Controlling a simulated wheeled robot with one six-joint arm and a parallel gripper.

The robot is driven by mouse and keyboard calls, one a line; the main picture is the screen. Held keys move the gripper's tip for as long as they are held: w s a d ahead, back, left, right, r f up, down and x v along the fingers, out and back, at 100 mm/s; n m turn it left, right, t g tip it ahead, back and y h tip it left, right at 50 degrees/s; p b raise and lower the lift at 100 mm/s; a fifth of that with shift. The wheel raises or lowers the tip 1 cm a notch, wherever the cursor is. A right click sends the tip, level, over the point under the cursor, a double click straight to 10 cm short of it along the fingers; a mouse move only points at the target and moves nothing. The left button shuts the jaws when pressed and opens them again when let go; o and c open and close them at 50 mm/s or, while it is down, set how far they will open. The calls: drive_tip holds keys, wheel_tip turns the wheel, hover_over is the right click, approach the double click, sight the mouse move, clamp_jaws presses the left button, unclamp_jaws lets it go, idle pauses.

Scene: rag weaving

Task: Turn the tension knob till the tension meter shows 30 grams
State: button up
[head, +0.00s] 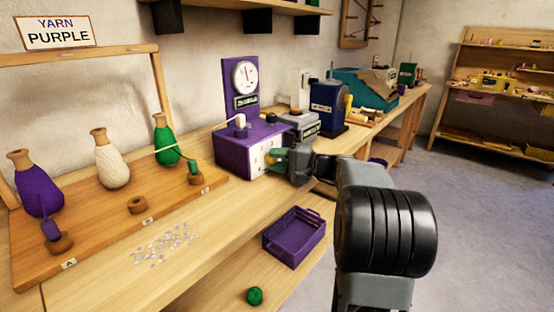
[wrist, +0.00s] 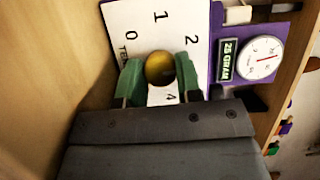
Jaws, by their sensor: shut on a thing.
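The purple tension unit (head: 235,148) stands on the bench against the wall, with a white numbered plate (head: 256,163) on its front. My gripper (head: 278,157) is at that plate. In the wrist view its green fingers (wrist: 160,80) are shut on the round brass tension knob (wrist: 159,67). The numbers 0, 1, 2 and 4 show around the knob; other marks are hidden behind the fingers. The tension meter has a round white dial (head: 244,75), also in the wrist view (wrist: 262,56), and a display (wrist: 228,60) that appears to read 25 GRAM.
A wooden board (head: 115,225) with purple, white and green yarn cones is at the left. A blue machine (head: 327,106) stands right of the unit.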

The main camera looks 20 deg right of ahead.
idle(0.4)
drive_tip(key=o, duration=0.9)
drive_tip(key=shift+o, duration=0.2)
drive_tip(key=p+v, duration=0.2)
drive_tip(key=v, duration=1.2)
drive_tip(key=shift+p, duration=0.4)
drive_tip(key=shift+w, duration=0.1)
